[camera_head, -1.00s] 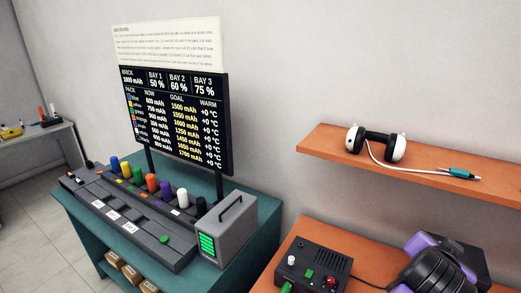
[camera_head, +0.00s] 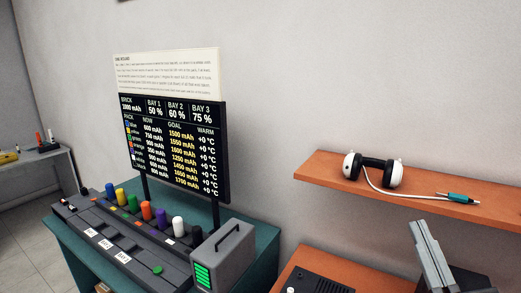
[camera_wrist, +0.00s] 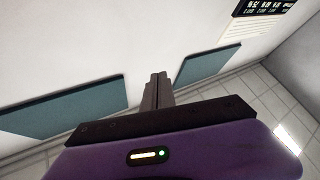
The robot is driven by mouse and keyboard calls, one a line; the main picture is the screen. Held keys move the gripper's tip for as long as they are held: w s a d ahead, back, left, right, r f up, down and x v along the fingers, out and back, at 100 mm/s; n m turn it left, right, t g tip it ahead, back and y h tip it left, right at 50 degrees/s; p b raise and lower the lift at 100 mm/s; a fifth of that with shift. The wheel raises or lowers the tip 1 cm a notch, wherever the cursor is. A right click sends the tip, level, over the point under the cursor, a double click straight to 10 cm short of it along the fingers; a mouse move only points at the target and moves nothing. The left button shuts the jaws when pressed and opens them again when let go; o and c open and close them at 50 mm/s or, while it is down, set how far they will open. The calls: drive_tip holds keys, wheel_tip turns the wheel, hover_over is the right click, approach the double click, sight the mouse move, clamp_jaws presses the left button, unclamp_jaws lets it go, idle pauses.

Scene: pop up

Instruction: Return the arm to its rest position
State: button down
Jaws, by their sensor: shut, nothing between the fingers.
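My gripper (camera_head: 421,224) shows at the lower right of the head view, its grey fingers pointing up in front of the orange bench and wall. In the wrist view, the fingers (camera_wrist: 158,80) stick out beyond the purple and black gripper body. They are pressed together with nothing between them. The rest of my arm is mostly out of the head view.
An orange shelf (camera_head: 330,178) with a black and white headset-like device (camera_head: 372,171) and a cable is above and left of my gripper. A teal bench (camera_head: 262,262) carries a scoreboard (camera_head: 172,145), coloured cylinders and a grey box (camera_head: 223,256).

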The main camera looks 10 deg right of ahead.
drive_tip(key=s+a+f+m+g, duration=0.2)
drive_tip(key=s+a+f+g, duration=0.2)
drive_tip(key=s+f, duration=0.9)
drive_tip(key=s+a+f+m+g+y, duration=0.1)
drive_tip(key=s+a+f+g, duration=0.3)
drive_tip(key=s+f, duration=0.9)
drive_tip(key=s+m+g+b, duration=0.1)
drive_tip(key=s, duration=0.2)
drive_tip(key=shift+s+f, duration=0.15)
drive_tip(key=shift+s, duration=0.15)
